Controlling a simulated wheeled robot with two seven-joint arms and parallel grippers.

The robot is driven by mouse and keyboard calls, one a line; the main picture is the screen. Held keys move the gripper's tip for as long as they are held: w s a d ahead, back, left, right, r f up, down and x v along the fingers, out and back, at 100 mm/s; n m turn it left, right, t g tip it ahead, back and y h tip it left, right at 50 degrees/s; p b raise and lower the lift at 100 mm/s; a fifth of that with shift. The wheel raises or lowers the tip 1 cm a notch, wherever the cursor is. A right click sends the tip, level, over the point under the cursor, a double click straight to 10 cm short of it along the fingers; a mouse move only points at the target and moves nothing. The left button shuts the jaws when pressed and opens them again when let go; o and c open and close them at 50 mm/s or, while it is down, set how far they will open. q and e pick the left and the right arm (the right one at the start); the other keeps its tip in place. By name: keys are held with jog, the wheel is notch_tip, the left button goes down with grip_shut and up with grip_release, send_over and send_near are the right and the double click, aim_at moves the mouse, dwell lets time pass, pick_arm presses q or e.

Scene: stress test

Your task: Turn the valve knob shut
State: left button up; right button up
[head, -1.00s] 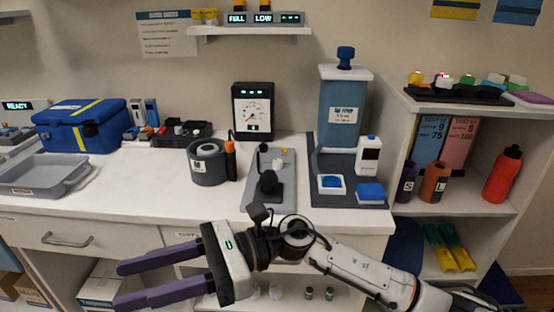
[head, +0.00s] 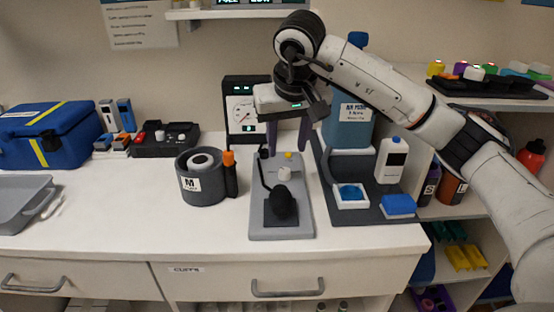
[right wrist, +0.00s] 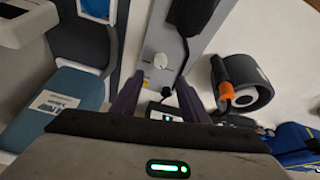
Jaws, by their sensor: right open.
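The valve knob, a small white knob (head: 285,173), stands on a grey plate (head: 262,228) on the counter. It also shows in the right wrist view (right wrist: 160,60). My right gripper (head: 287,150) points down above the far end of the plate, behind the knob in the head view. Its purple fingers are apart with nothing between them. In the right wrist view the open fingers (right wrist: 158,90) are apart from the knob. A black bulb (head: 283,203) with a black hose lies on the plate's near part. My left gripper is out of view.
A gauge box (head: 244,112) stands behind the plate. A grey pot (head: 202,178) with an orange-topped black item stands left. A dark tray (head: 356,213) with blue pads and a white bottle (head: 391,160) is close on the right.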

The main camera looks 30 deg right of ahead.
aim_at(285, 170)
jog(key=x, duration=0.3)
jog(key=shift+s+f, duration=0.2)
jog(key=shift+f, duration=0.1)
jog(key=x, duration=0.4)
jog(key=shift+w+f, duration=0.15)
jog(key=shift+f, duration=0.15)
jog(key=shift+w+f, duration=0.15)
jog(key=shift+f, duration=0.05)
jog(key=shift+d, duration=0.1)
grip_shut()
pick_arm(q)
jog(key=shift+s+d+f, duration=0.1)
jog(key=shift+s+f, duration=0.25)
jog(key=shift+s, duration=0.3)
